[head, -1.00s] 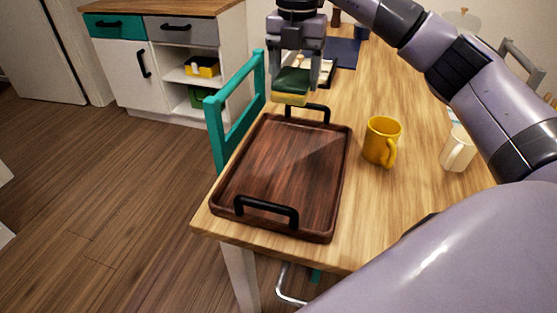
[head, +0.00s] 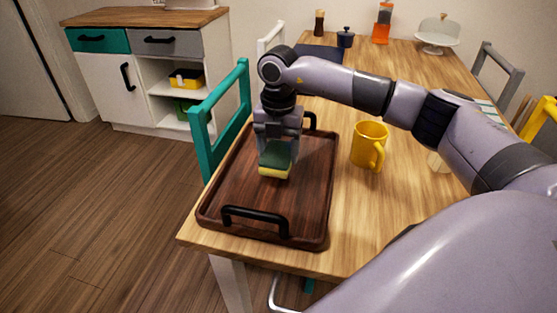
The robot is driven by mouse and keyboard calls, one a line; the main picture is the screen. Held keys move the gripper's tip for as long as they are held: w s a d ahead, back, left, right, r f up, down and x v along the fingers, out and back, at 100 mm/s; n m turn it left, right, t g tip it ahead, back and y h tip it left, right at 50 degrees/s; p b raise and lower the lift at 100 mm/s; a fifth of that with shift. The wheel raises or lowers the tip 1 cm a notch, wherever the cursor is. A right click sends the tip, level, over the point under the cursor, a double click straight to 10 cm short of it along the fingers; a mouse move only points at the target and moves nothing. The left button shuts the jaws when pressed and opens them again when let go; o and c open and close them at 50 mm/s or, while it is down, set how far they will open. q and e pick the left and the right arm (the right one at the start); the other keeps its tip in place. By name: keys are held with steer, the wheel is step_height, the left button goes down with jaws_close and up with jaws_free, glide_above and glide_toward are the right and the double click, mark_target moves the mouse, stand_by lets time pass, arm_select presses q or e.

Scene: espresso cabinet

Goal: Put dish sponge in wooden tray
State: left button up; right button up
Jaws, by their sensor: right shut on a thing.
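The dish sponge (head: 274,171), yellow below and green above, is in my right gripper (head: 276,157), which is shut on it. The gripper points down over the middle of the wooden tray (head: 235,198). The sponge is inside the tray's outline, low over its floor; I cannot tell whether it touches. The tray is dark brown with black handles at its near and far ends, and the right hand covers part of its far half. My left gripper is not in view.
A yellow mug (head: 368,146) stands just right of the tray. A cream cup (head: 438,162) is partly hidden behind my right arm. A teal chair (head: 207,135) stands against the table's left side. A cake stand (head: 437,34) and an orange-red item (head: 382,23) are at the far end.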

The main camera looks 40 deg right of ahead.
mark_target(278, 151)
steer(key=shift+f, duration=1.6)
steer(key=shift+f, duration=0.1)
steer(key=shift+f, duration=0.15)
steer(key=o, duration=1)
step_height(278, 151, up, 13)
steer(key=shift+f+p, duration=0.2)
steer(key=shift+p, duration=0.15)
steer(key=shift+f, duration=0.1)
